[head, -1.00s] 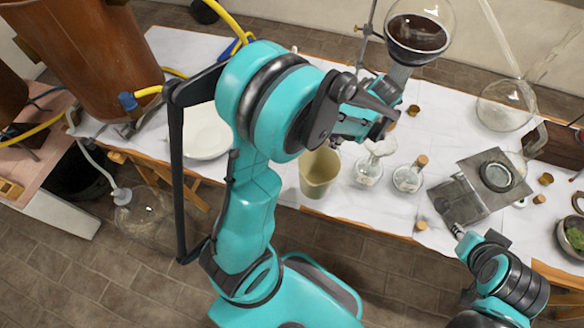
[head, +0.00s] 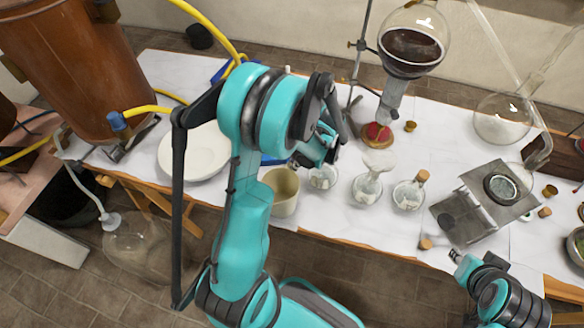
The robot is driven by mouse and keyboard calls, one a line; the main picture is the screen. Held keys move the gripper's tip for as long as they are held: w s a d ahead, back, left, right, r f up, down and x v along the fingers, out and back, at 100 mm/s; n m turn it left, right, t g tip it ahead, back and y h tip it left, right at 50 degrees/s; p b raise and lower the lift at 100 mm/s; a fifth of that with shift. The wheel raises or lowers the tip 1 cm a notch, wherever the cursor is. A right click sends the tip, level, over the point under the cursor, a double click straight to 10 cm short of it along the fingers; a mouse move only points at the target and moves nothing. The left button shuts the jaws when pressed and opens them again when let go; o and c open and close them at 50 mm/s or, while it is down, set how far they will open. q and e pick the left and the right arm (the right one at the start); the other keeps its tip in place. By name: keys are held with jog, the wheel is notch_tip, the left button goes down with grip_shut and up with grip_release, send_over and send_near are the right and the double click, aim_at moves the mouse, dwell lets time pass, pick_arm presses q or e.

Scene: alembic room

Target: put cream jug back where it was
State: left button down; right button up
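The cream jug (head: 283,196) is near the table's front edge in the head view, upright, its open mouth facing up. My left gripper (head: 303,163) is at the jug's upper right rim and seems shut on it. The fingertips are partly hidden by the hand, and I cannot tell whether the jug's base touches the table. My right gripper (head: 461,262) is low at the right, in front of the table edge and apart from the jug. Its fingers are too small to read.
Small glass flasks (head: 367,190) stand right of the jug. A white plate (head: 196,153) lies to its left. A metal stand (head: 484,204) and a cork (head: 425,244) are further right. A large round flask (head: 413,43) with dark contents rises behind.

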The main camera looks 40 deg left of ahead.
pick_arm(q)
jog(key=shift+r, duration=0.1)
jog(key=c, duration=1.6)
grip_release()
